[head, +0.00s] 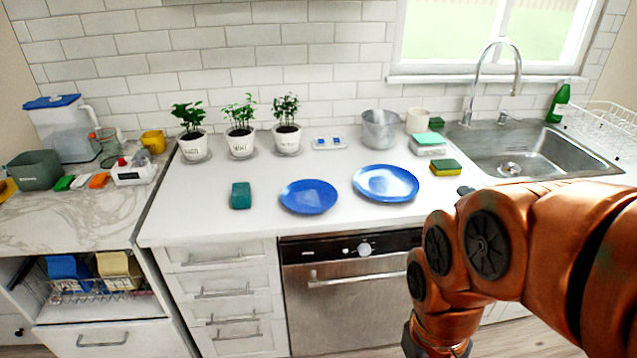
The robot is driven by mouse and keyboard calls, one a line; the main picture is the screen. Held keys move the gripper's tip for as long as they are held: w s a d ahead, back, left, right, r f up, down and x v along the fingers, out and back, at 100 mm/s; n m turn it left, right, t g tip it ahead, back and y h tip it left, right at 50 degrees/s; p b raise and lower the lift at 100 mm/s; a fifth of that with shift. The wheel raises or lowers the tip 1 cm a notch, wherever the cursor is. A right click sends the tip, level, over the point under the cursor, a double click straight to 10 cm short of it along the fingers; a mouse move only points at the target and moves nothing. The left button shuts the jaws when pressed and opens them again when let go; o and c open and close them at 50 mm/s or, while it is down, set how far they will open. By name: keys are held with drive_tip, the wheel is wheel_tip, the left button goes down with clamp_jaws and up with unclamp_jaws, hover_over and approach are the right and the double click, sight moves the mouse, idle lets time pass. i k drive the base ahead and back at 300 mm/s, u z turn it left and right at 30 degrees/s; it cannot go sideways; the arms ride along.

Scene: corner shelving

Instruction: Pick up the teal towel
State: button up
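A small teal block-like thing, which looks like the folded teal towel (241,195), lies on the white counter (190,222) left of the blue plates. Its whole top and front side show, with nothing on it. My orange arm comes in from the right and bends down in front of the counter. The dark end of my arm, at my gripper (436,348), is at the bottom edge of the view, low and to the right of the towel, well apart from it. Its fingers are cut off or hidden, so whether it is open or shut does not show.
Two blue plates (309,196) (386,183) lie right of the towel. Three potted plants (240,143) stand behind it by the tiled wall. A metal pot (380,130), a sponge (445,167) and the sink (530,150) are further right. The counter around the towel is clear.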

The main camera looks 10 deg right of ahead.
sight(241, 193)
drive_tip(key=u, duration=0.5)
drive_tip(key=k, duration=0.6)
drive_tip(key=u, duration=1.15)
drive_tip(key=i, duration=0.5)
drive_tip(key=u, duration=0.6)
drive_tip(key=i, duration=0.85)
drive_tip(key=z, duration=0.8)
drive_tip(key=i, duration=0.9)
drive_tip(key=z, duration=0.8)
